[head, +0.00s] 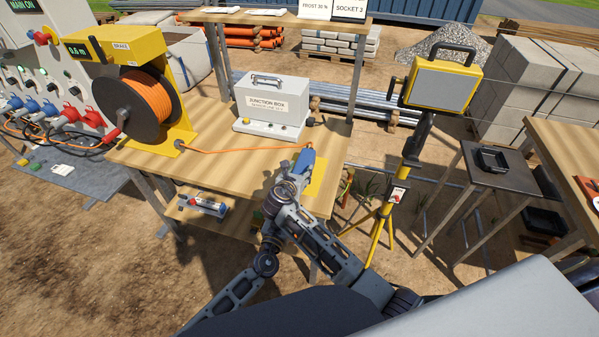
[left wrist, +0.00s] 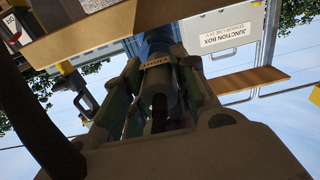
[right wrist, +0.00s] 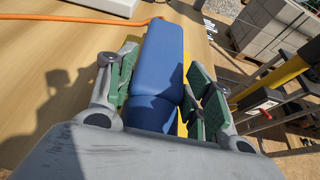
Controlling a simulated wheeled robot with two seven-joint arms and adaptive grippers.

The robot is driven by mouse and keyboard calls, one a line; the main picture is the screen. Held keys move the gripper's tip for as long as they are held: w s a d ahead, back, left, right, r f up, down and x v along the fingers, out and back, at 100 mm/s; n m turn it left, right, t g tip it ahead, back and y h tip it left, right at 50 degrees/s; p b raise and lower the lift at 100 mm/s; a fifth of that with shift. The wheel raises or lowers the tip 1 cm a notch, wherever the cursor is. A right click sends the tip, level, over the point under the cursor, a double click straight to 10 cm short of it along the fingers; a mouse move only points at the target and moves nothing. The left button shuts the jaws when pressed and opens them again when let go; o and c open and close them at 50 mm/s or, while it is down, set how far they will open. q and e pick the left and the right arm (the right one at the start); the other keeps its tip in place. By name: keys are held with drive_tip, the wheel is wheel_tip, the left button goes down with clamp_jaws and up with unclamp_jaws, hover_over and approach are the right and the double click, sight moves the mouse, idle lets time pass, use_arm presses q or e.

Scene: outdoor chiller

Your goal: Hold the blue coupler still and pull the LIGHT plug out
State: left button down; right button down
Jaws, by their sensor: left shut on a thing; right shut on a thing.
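The blue coupler (head: 306,160) lies at the front right edge of the wooden table, on a yellow patch, with an orange cable at its far end. My right gripper (right wrist: 160,85) is shut around the coupler (right wrist: 160,60), green pads on both sides. In the left wrist view, my left gripper (left wrist: 158,85) is shut on the grey LIGHT plug (left wrist: 157,75), which has a pale lettered band and a dark cable. Blue coupler body (left wrist: 155,45) shows directly beyond the plug. The fingers hide part of the joint, so I cannot tell how deep the plug sits.
The orange cable (head: 240,150) runs across the table from the cable reel (head: 150,105). The junction box (head: 272,103) stands behind the coupler. A yellow work light (head: 440,84) on a tripod stands right of the table. The table (head: 225,165) is largely clear between reel and coupler.

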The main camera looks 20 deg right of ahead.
use_arm(q)
drive_tip(key=shift+s+a+f, duration=0.15)
drive_tip(key=shift+s+f, duration=0.05)
drive_tip(key=shift+s, duration=0.2)
use_arm(e)
drive_tip(key=shift+d+f, duration=0.3)
use_arm(q)
drive_tip(key=shift+s+a, duration=0.15)
drive_tip(key=shift+s, duration=0.2)
drive_tip(key=shift+s+a, duration=0.2)
drive_tip(key=shift+s, duration=0.1)
